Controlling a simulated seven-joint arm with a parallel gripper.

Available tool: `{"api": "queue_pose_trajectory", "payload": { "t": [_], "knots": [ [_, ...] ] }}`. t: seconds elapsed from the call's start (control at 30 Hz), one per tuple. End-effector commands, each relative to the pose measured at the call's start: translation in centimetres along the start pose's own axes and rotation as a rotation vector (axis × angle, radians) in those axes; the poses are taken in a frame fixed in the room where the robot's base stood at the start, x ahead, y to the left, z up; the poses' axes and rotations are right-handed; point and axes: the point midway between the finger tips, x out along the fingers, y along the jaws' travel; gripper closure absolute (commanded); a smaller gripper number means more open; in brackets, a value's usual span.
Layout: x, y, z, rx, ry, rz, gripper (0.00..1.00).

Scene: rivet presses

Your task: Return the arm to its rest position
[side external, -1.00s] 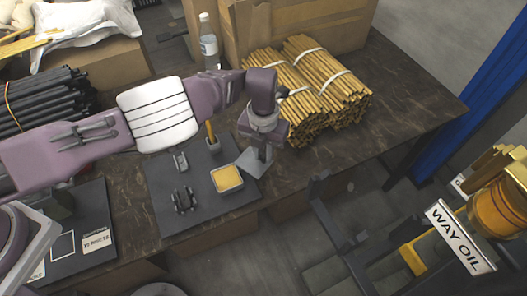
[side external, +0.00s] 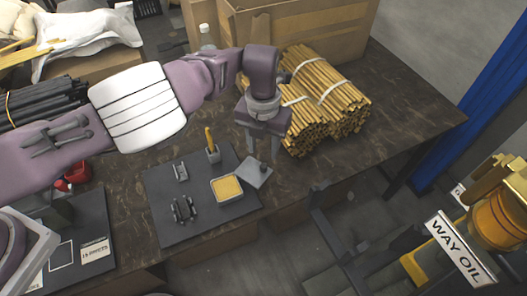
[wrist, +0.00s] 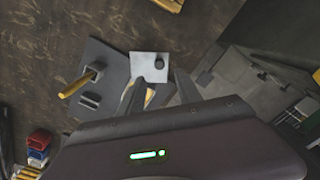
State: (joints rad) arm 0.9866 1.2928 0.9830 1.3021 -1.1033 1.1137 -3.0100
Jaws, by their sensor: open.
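My gripper (side external: 263,150) is open and empty, raised above the dark mat (side external: 170,225) and the table. Its fingers point down, apart from everything below. The wrist view shows the two open fingertips (wrist: 160,88) over the mat's edge. A grey plate with a dark knob (side external: 257,172) lies at the mat's right edge, below the gripper. It also shows in the wrist view (wrist: 149,66).
On the mat are a yellow-filled tray (side external: 227,188), a holder with a yellow-handled tool (side external: 212,152) and dark metal fixtures (side external: 184,210). Bundles of yellow rods (side external: 325,95) lie behind the gripper. A large cardboard box (side external: 290,40) stands at the back.

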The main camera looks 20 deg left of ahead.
Motion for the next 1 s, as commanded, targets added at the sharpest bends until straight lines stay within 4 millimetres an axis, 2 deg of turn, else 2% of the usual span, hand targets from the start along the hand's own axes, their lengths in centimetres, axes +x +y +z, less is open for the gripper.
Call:
{"api": "queue_pose_trajectory", "payload": {
  "t": [0.37,0.47,0.57,0.6,0.67,0.7,0.77,0.8,0.87,0.9,0.97,1.0],
  "knots": [
    [0.0,0.0,0.0,0.000,0.000,0.000,0.59],
    [-1.3,0.7,0.4,0.027,-0.001,-0.018,0.59],
    [-6.6,3.5,1.0,0.176,-0.004,-0.094,0.59],
    [-9.5,5.2,0.8,0.283,-0.013,-0.137,0.59],
    [-13.9,7.8,-0.2,0.478,-0.044,-0.198,0.59],
    [-16.6,9.5,-1.3,0.624,-0.076,-0.232,0.59],
    [-20.5,11.8,-3.4,0.859,-0.141,-0.264,0.59],
    [-22.9,13.2,-5.1,1.026,-0.194,-0.268,0.59],
    [-26.1,15.3,-8.1,1.291,-0.279,-0.246,0.59],
    [-27.8,16.6,-10.2,1.472,-0.335,-0.207,0.59],
    [-29.9,18.3,-13.8,1.754,-0.406,-0.112,0.59],
    [-30.8,19.4,-16.2,1.943,-0.439,-0.022,0.59]
  ]
}}
